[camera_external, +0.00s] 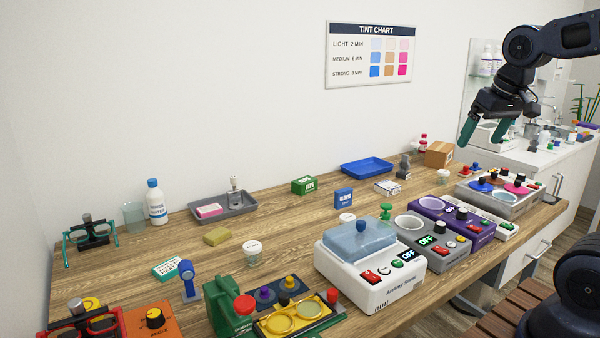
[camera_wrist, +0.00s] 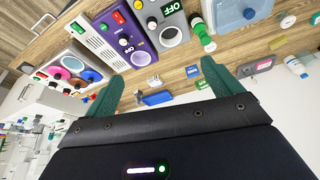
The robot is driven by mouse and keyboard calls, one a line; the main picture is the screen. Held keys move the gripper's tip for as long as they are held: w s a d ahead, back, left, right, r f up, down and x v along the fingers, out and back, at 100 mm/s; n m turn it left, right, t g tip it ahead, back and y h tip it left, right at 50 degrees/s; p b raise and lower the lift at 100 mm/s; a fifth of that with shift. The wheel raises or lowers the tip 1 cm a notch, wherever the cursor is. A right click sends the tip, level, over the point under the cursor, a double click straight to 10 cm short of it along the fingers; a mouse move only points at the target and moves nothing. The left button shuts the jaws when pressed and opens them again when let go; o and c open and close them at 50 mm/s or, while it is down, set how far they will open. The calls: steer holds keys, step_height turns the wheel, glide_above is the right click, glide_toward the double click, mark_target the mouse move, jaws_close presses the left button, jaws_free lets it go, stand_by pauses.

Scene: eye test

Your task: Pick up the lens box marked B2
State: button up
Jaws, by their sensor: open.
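No marking B2 is legible in either view. A green box (camera_external: 305,185) and a blue box (camera_external: 344,197) with small white labels sit mid-table in the external view. A small white box (camera_external: 388,187) with dark print lies to their right. I cannot tell which of them, if any, is B2. My gripper (camera_external: 484,137) is open and empty, with green fingers, high above the right end of the table and apart from the boxes. In the wrist view my gripper (camera_wrist: 162,72) has its fingers spread, with table items beyond them.
A blue tray (camera_external: 388,164) and a cardboard box (camera_external: 439,154) stand at the back. A white ultrasonic-type machine (camera_external: 345,289), a grey unit (camera_external: 447,256) and a purple unit (camera_external: 482,232) line the front edge. A grey tray (camera_external: 246,208) lies left; bare wood surrounds the boxes.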

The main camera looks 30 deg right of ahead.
steer(key=w+d+m+g+h, duration=0.1)
steer(key=w+d+m, duration=0.1)
steer(key=w, duration=0.5)
steer(key=w+d+m, duration=0.2)
steer(key=w+m, duration=0.1)
steer(key=w, duration=0.3)
steer(key=m+g+h, duration=0.3)
steer(key=m, duration=0.8)
glide_above(388, 184)
steer(key=a, duration=0.4)
step_height(388, 184, down, 22)
steer(key=x, duration=1)
steer(key=shift+a+f, duration=0.25)
steer(key=shift+f, duration=0.2)
steer(key=shift+c, duration=0.4)
steer(key=c, duration=1)
